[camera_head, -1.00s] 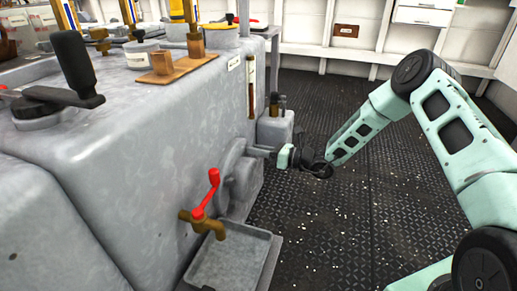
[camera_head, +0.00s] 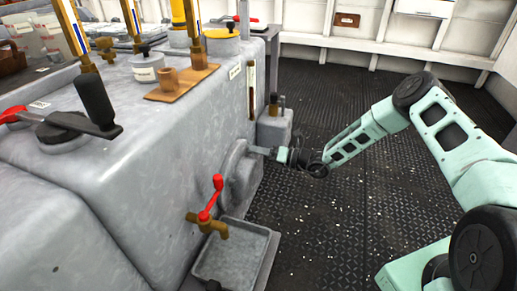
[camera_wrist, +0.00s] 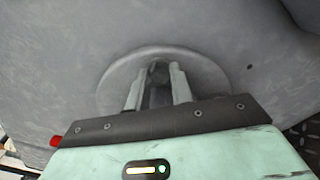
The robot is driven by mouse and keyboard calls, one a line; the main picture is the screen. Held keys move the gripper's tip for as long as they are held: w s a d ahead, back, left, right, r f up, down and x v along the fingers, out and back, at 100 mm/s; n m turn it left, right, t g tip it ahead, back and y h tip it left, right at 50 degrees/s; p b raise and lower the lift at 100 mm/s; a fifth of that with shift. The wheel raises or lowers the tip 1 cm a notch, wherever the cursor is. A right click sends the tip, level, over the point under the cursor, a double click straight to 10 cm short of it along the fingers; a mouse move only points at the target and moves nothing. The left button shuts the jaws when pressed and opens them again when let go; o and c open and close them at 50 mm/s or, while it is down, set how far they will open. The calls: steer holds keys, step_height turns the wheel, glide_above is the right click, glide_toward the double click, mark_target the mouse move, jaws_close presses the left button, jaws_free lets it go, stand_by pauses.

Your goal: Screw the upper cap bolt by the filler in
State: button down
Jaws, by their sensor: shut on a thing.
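My gripper (camera_head: 258,150) reaches in from the right to the upper part of a round grey cover (camera_head: 236,178) on the side of the grey housing. In the wrist view the two fingers of my gripper (camera_wrist: 157,75) point at the same cover (camera_wrist: 118,75). They are shut on a dark grey piece between them (camera_wrist: 158,92), which looks like the cap bolt. Its far end and its thread are hidden by the fingers, so I cannot tell how deep it sits. Which fitting is the filler is not clear.
A brass tap with a red handle (camera_head: 213,200) sticks out below the cover, above a grey tray (camera_head: 262,262). A grey box (camera_head: 275,130) stands just behind my gripper. A black lever (camera_head: 95,105) rises from the housing top.

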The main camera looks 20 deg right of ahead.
steer(key=shift+f, duration=0.1)
steer(key=c, duration=1.5)
jaws_free()
steer(key=p+v, duration=0.4)
steer(key=v, duration=1.3)
steer(key=shift+s+d+p, duration=0.2)
steer(key=shift+p, duration=0.2)
